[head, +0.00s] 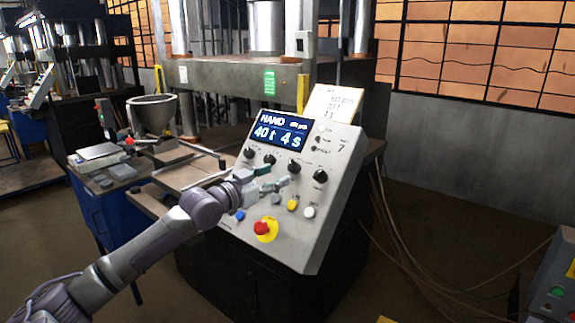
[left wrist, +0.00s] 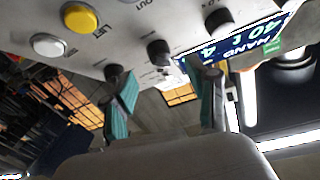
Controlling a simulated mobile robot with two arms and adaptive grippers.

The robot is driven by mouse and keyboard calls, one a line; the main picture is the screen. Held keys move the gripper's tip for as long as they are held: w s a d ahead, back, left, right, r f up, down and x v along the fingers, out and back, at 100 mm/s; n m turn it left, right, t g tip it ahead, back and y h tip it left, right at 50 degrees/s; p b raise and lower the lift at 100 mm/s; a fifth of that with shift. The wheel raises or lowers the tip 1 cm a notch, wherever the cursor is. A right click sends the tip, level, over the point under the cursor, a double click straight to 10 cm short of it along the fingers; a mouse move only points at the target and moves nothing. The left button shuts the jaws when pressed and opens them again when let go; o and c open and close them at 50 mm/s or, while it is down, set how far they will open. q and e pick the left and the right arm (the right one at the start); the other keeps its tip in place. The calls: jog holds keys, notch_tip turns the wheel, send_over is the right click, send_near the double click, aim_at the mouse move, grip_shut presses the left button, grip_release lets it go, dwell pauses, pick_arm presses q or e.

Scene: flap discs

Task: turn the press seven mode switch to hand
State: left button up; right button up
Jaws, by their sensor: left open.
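The press seven control panel (head: 335,225) is a tilted grey box marked 7. Its blue display (head: 281,132) appears to read HAND, 40 t, 4 s; it also shows in the left wrist view (left wrist: 232,45). A row of black knobs lies below it, including one under its right end (head: 294,168) and one at the far right (head: 320,176). Their labels are too small to tell which is the mode switch. My left gripper (head: 275,184) is open and empty in front of the panel. In the left wrist view its teal-padded fingers lie either side of a knob (left wrist: 159,52), apparently not touching it.
Below the knobs are a red emergency stop (head: 262,228), and blue (head: 240,215), yellow (head: 292,204) and white (head: 310,211) buttons. A paper card (head: 334,104) stands behind the panel. A blue cart with a metal hopper (head: 152,113) is left. Cables hang right of the panel.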

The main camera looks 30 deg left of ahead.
aim_at(290, 169)
pick_arm(q)
jog(key=w, duration=0.1)
jog(key=w+p, duration=0.1)
jog(key=w, duration=0.2)
jog(key=shift+d+r, duration=0.15)
jog(key=shift+d, duration=0.2)
jog(key=shift+w+d, duration=0.1)
jog(key=shift+w, duration=0.65)
pick_arm(e)
jog(key=shift+w+r, duration=0.3)
jog(key=shift+r, duration=0.2)
jog(key=shift+w+r, duration=0.3)
jog(key=shift+r, duration=0.2)
